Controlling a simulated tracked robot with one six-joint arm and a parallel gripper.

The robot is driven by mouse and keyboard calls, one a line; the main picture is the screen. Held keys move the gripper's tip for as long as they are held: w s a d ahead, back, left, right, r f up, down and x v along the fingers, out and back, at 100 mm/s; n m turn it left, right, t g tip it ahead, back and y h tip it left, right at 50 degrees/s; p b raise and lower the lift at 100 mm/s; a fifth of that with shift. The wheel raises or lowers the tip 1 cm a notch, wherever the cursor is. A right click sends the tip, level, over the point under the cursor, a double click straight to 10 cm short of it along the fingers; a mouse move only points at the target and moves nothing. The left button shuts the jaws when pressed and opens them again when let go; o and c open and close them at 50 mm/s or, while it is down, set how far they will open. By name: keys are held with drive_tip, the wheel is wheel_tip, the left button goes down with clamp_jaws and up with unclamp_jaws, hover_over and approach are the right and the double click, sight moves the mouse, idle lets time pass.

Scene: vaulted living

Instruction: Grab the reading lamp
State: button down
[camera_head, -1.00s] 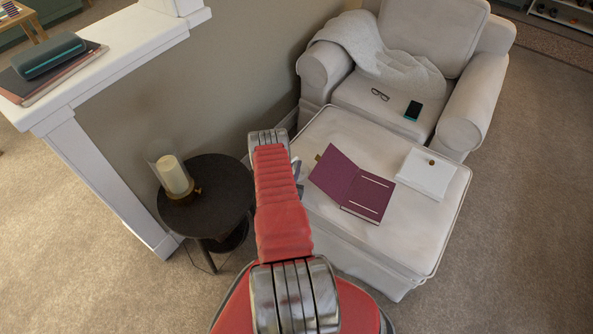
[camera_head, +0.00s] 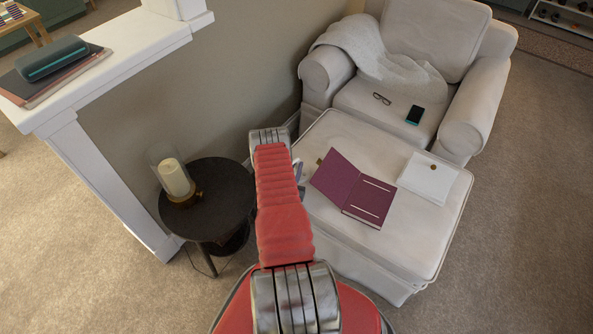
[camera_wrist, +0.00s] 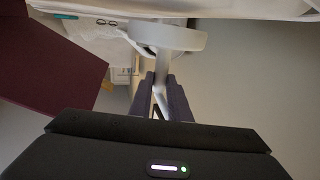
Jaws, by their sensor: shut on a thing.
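The reading lamp shows in the wrist view as a pale round head (camera_wrist: 168,36) on a thin, light stem. My gripper (camera_wrist: 160,92) is shut on the stem, with one dark finger on each side, below the head. The lamp's lower part is hidden behind my gripper body. In the head view my red arm covers most of the place where the lamp is, between the side table and the ottoman. Only a bit of my grey gripper (camera_head: 299,171) peeks out at the arm's right side.
A round black side table (camera_head: 227,190) with a glass candle lantern (camera_head: 174,177) stands left. The cream ottoman (camera_head: 400,240) on the right bears an open purple book (camera_head: 355,188) and white paper (camera_head: 427,178). An armchair (camera_head: 400,60) stands behind; a white ledge (camera_head: 110,60) is upper left.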

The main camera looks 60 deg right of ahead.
wheel_tip(320, 180, up, 9)
drive_tip(key=shift+f, duration=0.2)
idle(0.3)
drive_tip(key=shift+r, duration=0.1)
idle(0.5)
